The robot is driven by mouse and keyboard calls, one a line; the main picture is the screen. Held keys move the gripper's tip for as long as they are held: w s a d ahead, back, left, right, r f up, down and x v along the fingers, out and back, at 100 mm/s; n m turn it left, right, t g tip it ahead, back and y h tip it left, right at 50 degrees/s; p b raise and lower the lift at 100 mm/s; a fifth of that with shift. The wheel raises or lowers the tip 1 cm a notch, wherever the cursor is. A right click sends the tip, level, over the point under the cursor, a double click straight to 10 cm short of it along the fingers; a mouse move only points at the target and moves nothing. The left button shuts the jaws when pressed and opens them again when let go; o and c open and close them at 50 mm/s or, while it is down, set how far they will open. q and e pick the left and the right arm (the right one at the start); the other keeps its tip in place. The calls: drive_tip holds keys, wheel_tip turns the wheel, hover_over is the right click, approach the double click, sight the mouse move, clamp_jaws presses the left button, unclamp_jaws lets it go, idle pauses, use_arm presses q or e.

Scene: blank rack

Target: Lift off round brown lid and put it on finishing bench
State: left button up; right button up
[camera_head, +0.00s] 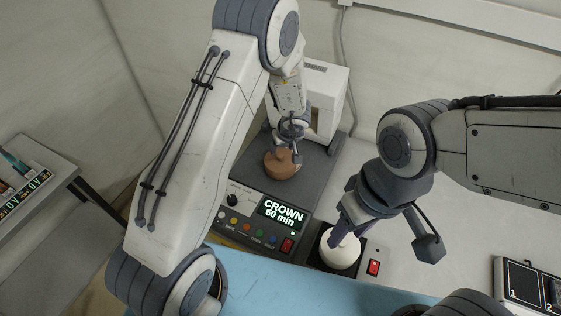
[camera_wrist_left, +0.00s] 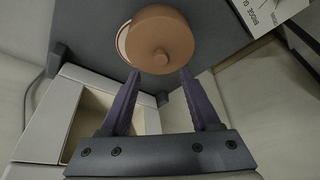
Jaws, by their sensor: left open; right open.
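My left gripper (camera_head: 291,147) is open just behind and above the lid. In the left wrist view its purple fingers (camera_wrist_left: 158,85) are spread, with the lid just beyond their tips and nothing held. My right gripper (camera_head: 344,232) is at a round white piece (camera_head: 341,258) on a dark base; its fingertips are partly hidden. I cannot see which surface is the finishing bench.
A control panel (camera_head: 255,222) reading "CROWN 60 min" lies in front of the plate. A white box-shaped housing (camera_head: 325,98) stands behind the lid. A light blue surface (camera_head: 290,290) is at the front. A black numbered unit (camera_head: 526,286) is at right; a side table (camera_head: 35,155) is at left.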

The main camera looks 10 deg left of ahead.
sight(281, 155)
use_arm(q)
drive_tip(key=x, duration=0.1)
drive_tip(key=b+x, duration=0.1)
drive_tip(key=x, duration=0.2)
drive_tip(key=shift+s+d+f, duration=0.1)
drive_tip(key=shift+s+f, duration=0.1)
drive_tip(key=shift+s, duration=0.1)
drive_tip(key=shift+w+f, duration=0.15)
drive_tip(key=shift+f, duration=0.15)
clamp_jaws()
drive_tip(key=shift+r, duration=0.1)
